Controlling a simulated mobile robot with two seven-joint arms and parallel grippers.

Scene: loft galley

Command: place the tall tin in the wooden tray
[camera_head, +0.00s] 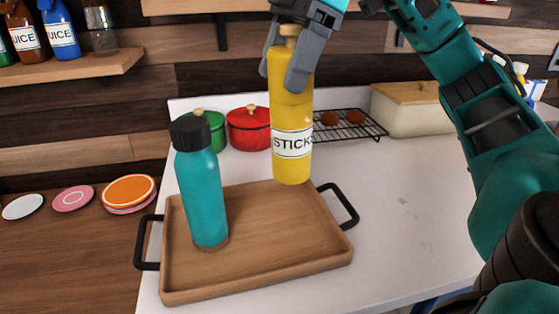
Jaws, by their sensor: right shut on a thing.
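A tall yellow tin (291,118) labelled "STICKS" is held upright by my right gripper (292,62), which is shut around its upper part. The tin's base overlaps the back right part of the wooden tray (270,230) in the picture; it looks raised above the tray, though the exact gap is hard to tell. The tray has black handles and lies on the white counter. A teal bottle (201,195) with a black cap stands upright in the tray's left part. My left gripper is not in view.
Behind the tray are a green pot (215,130), a red pot (248,129), a black rack (345,128) with brown round items and a cream bin (412,110) with a wooden lid. The white counter (400,210) right of the tray is clear. A shelf (75,66) with bottles is at upper left.

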